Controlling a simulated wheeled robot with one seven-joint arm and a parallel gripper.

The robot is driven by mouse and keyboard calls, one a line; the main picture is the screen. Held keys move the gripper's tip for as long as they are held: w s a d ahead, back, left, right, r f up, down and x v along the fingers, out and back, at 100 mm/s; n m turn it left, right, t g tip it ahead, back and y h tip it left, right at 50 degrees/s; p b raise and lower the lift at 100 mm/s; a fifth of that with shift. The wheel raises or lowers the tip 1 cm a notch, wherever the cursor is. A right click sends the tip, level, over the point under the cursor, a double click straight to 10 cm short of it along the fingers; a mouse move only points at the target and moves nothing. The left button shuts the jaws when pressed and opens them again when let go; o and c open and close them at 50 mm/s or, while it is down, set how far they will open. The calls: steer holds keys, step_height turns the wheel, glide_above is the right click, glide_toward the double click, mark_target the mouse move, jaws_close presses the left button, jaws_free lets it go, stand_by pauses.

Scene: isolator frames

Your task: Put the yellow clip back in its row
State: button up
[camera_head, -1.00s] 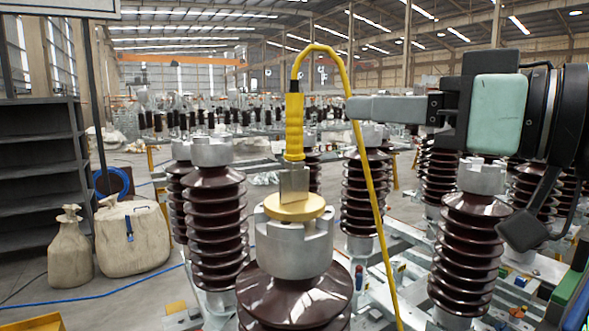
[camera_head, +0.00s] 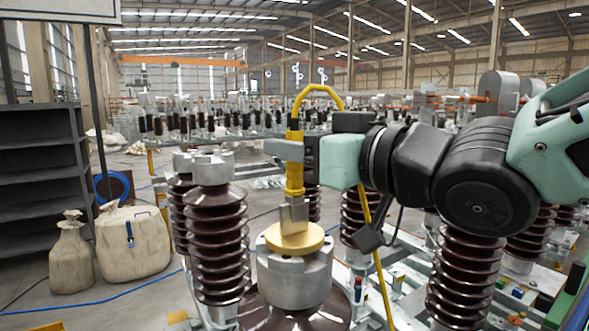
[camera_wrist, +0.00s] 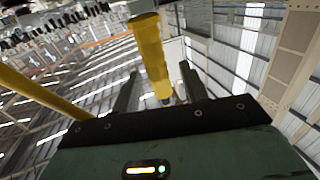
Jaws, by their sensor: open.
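The yellow clip (camera_head: 295,178) has an upright yellow handle with a yellow cable looping from its top and a metal jaw at its bottom. The jaw rests on a brass disc (camera_head: 315,245) on the grey cap of the nearest brown insulator. My gripper (camera_head: 280,149) is level with the upper handle, and one grey finger crosses in front of it. In the wrist view my gripper (camera_wrist: 160,82) is open, with the yellow handle (camera_wrist: 152,55) showing between its two fingers. I cannot tell whether either finger touches it. I cannot tell which row belongs to the clip.
Brown ribbed insulators (camera_head: 215,235) stand left and right of the near one. The yellow cable (camera_head: 380,270) hangs down to the right, close to my gripper. Beige sacks (camera_head: 137,242) and a dark shelf (camera_head: 40,175) stand at left, with open floor in front.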

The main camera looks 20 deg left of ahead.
steer(key=shift+w+a, duration=0.15)
steer(key=shift+a, duration=0.15)
jaws_close()
step_height(320, 180, up, 10)
steer(key=shift+r, duration=0.1)
stand_by(0.4)
